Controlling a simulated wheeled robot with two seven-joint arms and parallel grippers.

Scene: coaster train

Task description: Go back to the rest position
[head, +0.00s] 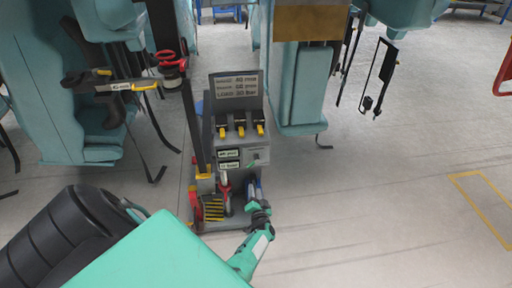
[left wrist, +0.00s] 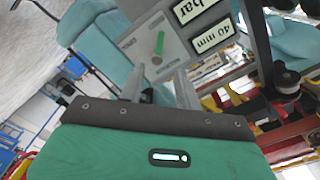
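My left gripper (head: 257,192) is low in front of the grey control stand (head: 236,98) in the head view, its green wrist reaching up from the bottom edge. In the left wrist view the two grey fingers of my left gripper (left wrist: 160,88) stand apart with nothing visible between them. Beyond them is the stand's grey panel with a green lever (left wrist: 158,45), apart from the fingers. The lever also shows small on the stand's front in the head view (head: 253,163). My right gripper is in neither view.
Teal coaster seats (head: 75,110) stand left of the control stand, and another teal seat (head: 298,90) stands behind it to the right. A red and yellow part (head: 208,207) sits at the stand's base. The grey floor (head: 390,190) is clear on the right.

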